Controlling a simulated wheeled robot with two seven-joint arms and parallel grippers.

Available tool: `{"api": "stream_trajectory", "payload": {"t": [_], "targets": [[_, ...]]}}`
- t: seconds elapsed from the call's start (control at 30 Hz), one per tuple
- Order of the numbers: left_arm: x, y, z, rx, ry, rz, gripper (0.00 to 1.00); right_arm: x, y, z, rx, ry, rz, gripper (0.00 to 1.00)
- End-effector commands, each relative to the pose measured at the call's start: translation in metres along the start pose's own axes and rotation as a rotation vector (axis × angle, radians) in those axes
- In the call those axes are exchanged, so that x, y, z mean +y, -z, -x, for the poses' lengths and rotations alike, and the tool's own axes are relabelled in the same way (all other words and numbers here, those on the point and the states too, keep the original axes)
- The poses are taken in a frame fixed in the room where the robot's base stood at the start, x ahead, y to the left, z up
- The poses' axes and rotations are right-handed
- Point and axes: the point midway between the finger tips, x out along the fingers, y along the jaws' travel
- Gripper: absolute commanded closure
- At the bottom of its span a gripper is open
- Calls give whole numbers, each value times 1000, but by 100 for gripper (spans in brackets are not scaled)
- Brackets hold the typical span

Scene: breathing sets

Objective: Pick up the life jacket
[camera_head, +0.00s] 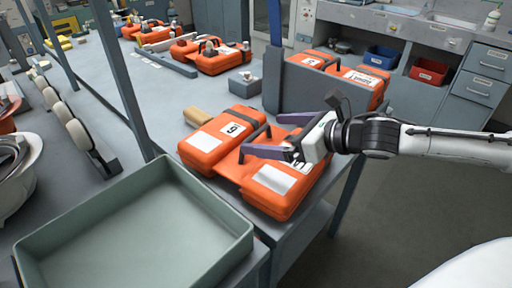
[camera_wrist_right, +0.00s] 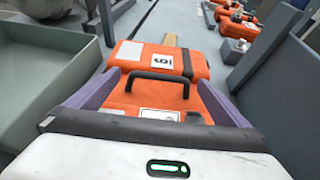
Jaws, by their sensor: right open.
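The orange life jacket (camera_head: 226,141), with white labels, a dark strap and a dark handle, lies on the grey table in the middle of the head view. It also shows in the right wrist view (camera_wrist_right: 172,60), where its black handle (camera_wrist_right: 157,76) stands up between my fingers. My right gripper (camera_head: 272,135) is open, its two purple fingers reaching over the near part of the jacket from the right. The wrist view shows the fingers on either side of the orange body; I cannot tell whether they touch it. My left gripper is not in view.
A green-grey tray (camera_head: 230,222) stands at the front left. Another orange set sits in a grey holder (camera_head: 318,91) behind the jacket. A small grey box (camera_head: 245,84) and more orange sets (camera_head: 222,62) lie further back. A table post (camera_head: 122,75) rises at left.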

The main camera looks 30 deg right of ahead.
Motion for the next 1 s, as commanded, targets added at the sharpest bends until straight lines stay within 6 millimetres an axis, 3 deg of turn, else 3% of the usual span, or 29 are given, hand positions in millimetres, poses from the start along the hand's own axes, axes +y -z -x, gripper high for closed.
{"api": "stream_trajectory", "payload": {"t": [0.43, 0.77, 1.0], "targets": [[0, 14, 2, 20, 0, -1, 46, -2, 4, -47, -3, 0, -2, 0], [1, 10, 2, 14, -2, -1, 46, -1, 6, -52, 0, 0, 1, 0], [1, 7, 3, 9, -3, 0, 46, -1, 6, -52, 0, 0, 0, 39]]}}
